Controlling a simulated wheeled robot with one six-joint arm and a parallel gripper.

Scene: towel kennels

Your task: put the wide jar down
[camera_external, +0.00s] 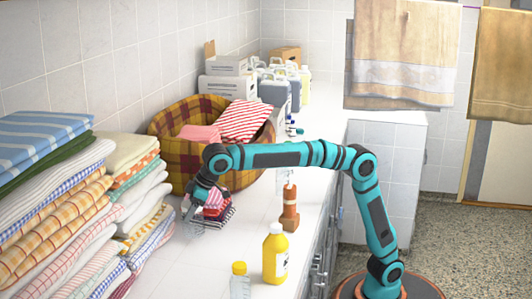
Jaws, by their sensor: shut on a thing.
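My arm reaches left over the white counter, and my gripper (192,208) points down in front of the plaid basket.
Tall stacks of folded towels (60,210) stand on the left. The plaid basket (170,150) holds cloths behind the gripper. A brown bottle-like thing (289,212), a yellow bottle (275,256) and a clear yellow-capped bottle (240,284) stand along the front. Bare counter (225,248) lies between.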

